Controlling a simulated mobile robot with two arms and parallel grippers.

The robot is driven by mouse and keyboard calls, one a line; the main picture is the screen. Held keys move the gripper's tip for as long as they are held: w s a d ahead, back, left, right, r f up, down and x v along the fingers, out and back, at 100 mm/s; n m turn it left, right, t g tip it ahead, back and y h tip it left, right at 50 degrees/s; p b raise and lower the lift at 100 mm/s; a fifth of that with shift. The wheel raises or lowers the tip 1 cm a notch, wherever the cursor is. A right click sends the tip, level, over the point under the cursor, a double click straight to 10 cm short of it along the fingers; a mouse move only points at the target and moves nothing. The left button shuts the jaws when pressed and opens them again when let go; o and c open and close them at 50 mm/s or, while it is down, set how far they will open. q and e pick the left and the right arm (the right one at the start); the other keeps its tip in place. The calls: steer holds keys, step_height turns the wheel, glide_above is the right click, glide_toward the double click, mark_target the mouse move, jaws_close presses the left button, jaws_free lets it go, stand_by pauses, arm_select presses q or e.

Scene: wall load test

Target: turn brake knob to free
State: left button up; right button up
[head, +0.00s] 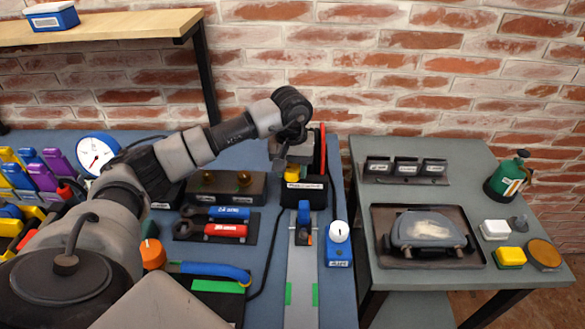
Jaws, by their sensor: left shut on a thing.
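A blue box (339,257) with a round white knob (340,232) on top stands at the right end of the blue bench; its label is too small to read, so I cannot tell if this is the brake knob. My left gripper (290,146) is at the back of the bench, well behind the blue box. It is shut on a grey and yellow piece (293,172) at the top of a black labelled unit (303,190). The fingers partly hide this contact. A red upright bar (323,150) stands beside it. My right gripper is not in view.
A metal rail (301,270) with a blue slider (304,222) runs forward from the black unit. A grey side table (365,205) holds a tray, a green canister (508,178) and small blocks.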

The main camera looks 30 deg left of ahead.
mark_target(291, 168)
arm_select(q)
steer(key=n+b, duration=0.1)
steer(key=n, duration=0.3)
steer(key=shift+n+b, duration=0.4)
steer(key=n, duration=0.3)
steer(key=shift+b, duration=0.35)
steer(key=shift+n, duration=0.9)
steer(key=o, duration=0.9)
steer(key=shift+o, duration=0.2)
steer(key=shift+r, duration=0.15)
step_height(291, 168, up, 11)
steer(key=b, duration=0.1)
steer(key=shift+s+f, duration=0.2)
